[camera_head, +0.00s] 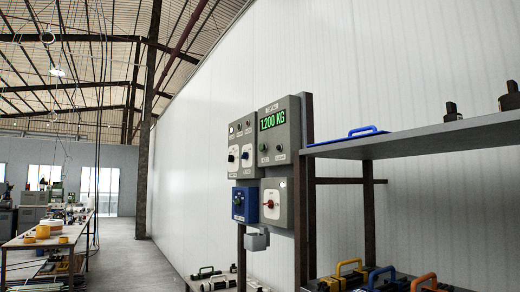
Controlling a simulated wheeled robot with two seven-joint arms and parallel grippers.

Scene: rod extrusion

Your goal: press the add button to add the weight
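A grey control box (294,141) hangs on a dark post, with a display (272,120) lit green that reads 1.200 KG. Below the display are a green button (263,147) and a darker button (279,148), each with a small label under it. The labels are too small to read, so I cannot tell which one is the add button. Neither my left nor my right gripper is in view.
Left of it hangs a panel (242,129) with several knobs. Below are a blue box (245,204) and a grey switch box (274,202). A shelf (428,141) juts out at right. Several cases lie at the bottom. A worktable (40,243) stands far left; the floor (140,265) between is clear.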

